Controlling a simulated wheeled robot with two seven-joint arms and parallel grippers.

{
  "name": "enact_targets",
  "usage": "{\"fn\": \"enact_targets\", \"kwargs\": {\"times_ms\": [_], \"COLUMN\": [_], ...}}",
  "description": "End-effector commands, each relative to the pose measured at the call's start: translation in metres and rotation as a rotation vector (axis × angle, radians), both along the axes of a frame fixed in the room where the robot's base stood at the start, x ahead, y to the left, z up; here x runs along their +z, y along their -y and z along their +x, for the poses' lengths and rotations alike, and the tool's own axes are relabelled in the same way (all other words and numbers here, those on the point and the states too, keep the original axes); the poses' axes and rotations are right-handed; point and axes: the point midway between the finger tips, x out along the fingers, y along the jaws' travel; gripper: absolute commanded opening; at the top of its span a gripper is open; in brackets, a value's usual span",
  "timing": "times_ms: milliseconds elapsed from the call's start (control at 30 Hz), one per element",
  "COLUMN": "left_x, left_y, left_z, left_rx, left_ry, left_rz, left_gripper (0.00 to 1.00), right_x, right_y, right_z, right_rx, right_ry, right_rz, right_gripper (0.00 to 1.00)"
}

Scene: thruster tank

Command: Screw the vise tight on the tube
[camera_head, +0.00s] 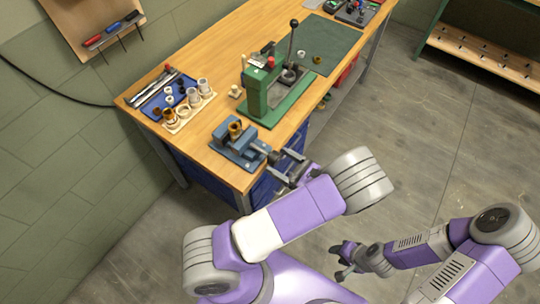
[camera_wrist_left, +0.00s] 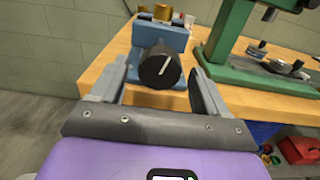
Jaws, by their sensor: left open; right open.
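The blue vise (camera_head: 238,146) sits at the near corner of the wooden workbench. A brass tube (camera_head: 235,130) stands upright in it, and its top also shows in the left wrist view (camera_wrist_left: 163,12). The vise's black round knob (camera_wrist_left: 160,67) with a white line faces my left gripper. My left gripper (camera_wrist_left: 160,82) is open, with one finger on each side of the knob. Gaps show between the fingers and the knob in the left wrist view. My right gripper (camera_head: 343,262) is open and empty, low over the floor, away from the bench.
A green press (camera_head: 262,92) with a lever stands right behind the vise. A blue tray (camera_head: 178,97) and a wooden rack with several cylinders (camera_head: 190,113) lie at the bench's left. A green mat (camera_head: 328,45) lies further back. Floor at the right is clear.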

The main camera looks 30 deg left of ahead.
Motion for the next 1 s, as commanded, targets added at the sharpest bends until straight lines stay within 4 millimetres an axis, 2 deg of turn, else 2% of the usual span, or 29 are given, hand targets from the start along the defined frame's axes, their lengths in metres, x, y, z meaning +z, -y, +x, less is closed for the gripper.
{"fn": "enact_targets", "kwargs": {"times_ms": [100, 300, 633, 900, 1000], "left_x": [0.0, -0.001, -0.001, -0.001, -0.001], "left_y": [-0.02, -0.04, -0.043, -0.043, -0.043], "left_z": [0.001, 0.003, 0.003, 0.003, 0.003], "left_rx": [0.003, 0.002, 0.002, 0.002, 0.001], "left_ry": [-0.002, -0.001, -0.001, -0.001, -0.001], "left_rz": [-0.001, -0.001, -0.003, -0.003, -0.003], "left_gripper": [0.75, 0.75, 0.74, 0.32, 0.21], "right_x": [-0.001, -0.002, -0.002, -0.002, -0.002], "right_y": [0.0, 0.0, 0.0, 0.0, 0.0], "right_z": [0.0, 0.0, 0.0, 0.0, 0.0], "right_rx": [0.0, 0.0, 0.0, 0.0, 0.0], "right_ry": [0.0, 0.0, 0.0, 0.0, 0.0], "right_rz": [0.0, 0.0, 0.0, 0.0, 0.0], "right_gripper": [0.43, 0.43, 0.43, 0.43, 0.43]}}
